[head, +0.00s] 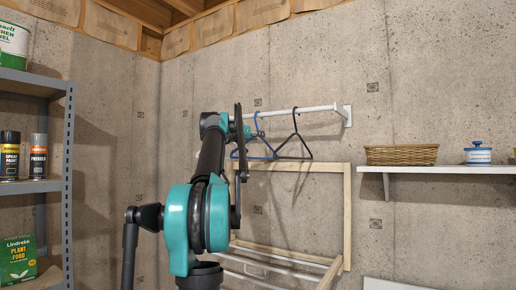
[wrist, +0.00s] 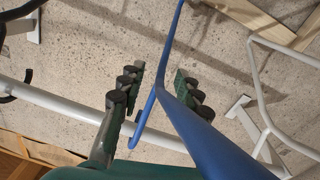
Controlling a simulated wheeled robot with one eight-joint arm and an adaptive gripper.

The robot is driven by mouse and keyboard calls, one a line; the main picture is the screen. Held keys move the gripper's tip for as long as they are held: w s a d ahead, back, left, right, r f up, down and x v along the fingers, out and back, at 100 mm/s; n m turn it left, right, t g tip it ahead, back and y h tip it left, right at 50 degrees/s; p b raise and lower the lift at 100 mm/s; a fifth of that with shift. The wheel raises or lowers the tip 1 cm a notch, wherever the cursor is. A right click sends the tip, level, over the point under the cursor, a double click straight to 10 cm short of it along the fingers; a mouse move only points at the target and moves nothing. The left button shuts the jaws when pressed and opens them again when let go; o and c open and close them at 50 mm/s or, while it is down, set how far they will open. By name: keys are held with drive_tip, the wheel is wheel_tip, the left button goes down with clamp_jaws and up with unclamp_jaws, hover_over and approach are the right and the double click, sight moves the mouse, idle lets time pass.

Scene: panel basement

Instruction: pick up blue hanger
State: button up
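The blue hanger (head: 258,156) hangs from a white wall rail (head: 300,108) in the head view, partly hidden behind my arm. In the wrist view the blue hanger (wrist: 178,112) runs between the two fingers of my gripper (wrist: 158,76), with its hook near the rail. The fingers are apart, one on each side of the hanger, and gaps show between them and it. My gripper is open. In the head view my arm hides most of the gripper.
A black hanger (head: 304,148) hangs on the rail just right of the blue one. A wooden frame rack (head: 346,215) stands below. A wall shelf (head: 440,170) with a wicker basket (head: 400,155) and a jar (head: 478,154) is at right. Metal shelving (head: 68,190) stands at left.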

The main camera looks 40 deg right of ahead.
drive_tip(key=shift+c, duration=0.2)
clamp_jaws()
drive_tip(key=shift+r, duration=0.1)
